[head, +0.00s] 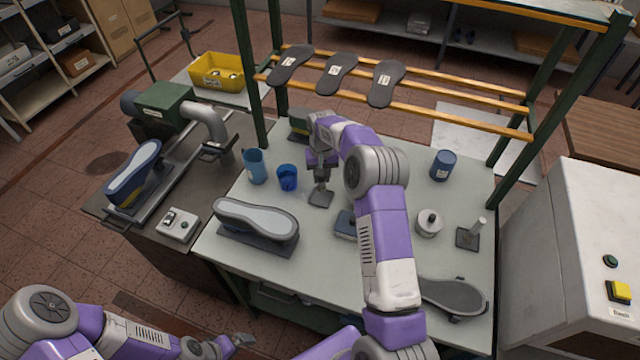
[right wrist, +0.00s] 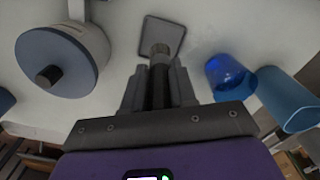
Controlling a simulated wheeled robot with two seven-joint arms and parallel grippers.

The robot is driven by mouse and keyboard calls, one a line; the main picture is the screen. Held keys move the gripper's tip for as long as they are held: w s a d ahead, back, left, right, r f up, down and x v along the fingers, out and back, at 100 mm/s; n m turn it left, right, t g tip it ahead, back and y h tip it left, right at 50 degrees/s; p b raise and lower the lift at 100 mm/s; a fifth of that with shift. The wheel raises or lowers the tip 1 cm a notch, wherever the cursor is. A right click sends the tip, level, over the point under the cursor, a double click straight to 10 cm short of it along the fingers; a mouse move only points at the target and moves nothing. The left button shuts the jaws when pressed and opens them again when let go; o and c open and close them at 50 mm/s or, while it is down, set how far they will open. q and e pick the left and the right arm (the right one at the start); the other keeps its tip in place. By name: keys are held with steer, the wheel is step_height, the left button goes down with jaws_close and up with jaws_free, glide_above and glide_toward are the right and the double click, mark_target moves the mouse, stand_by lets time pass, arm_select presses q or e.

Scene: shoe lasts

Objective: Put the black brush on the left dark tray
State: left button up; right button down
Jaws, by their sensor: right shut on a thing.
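The left dark tray (head: 320,199) lies on the table near its middle; it also shows in the right wrist view (right wrist: 176,27). My right gripper (head: 319,178) is above this tray, pointing down. It is shut on a dark, narrow, upright thing with a grey end, seemingly the black brush (right wrist: 160,55). My fingers hide much of it, and I cannot tell whether its lower end touches the tray. A second dark tray (head: 466,239) is at the right with a pale grey upright cylinder on it. My left gripper (head: 236,342) is low at the bottom edge, away from the table top; its jaws are unclear.
A blue cup (head: 288,178) and a taller light blue cup (head: 254,166) stand left of my right gripper. A shoe last (head: 256,220) lies front left. A white pot (head: 429,222) and a blue can (head: 443,165) stand right. A rack (head: 460,110) spans the back.

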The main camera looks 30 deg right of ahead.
mark_target(321, 183)
step_height(321, 183, down, 4)
steer(key=shift+f, duration=0.25)
steer(key=shift+w+f, duration=0.1)
steer(key=shift+w, duration=0.05)
steer(key=shift+f, duration=0.1)
steer(key=c, duration=0.9)
jaws_free()
steer(key=shift+r, duration=0.2)
step_height(321, 183, up, 12)
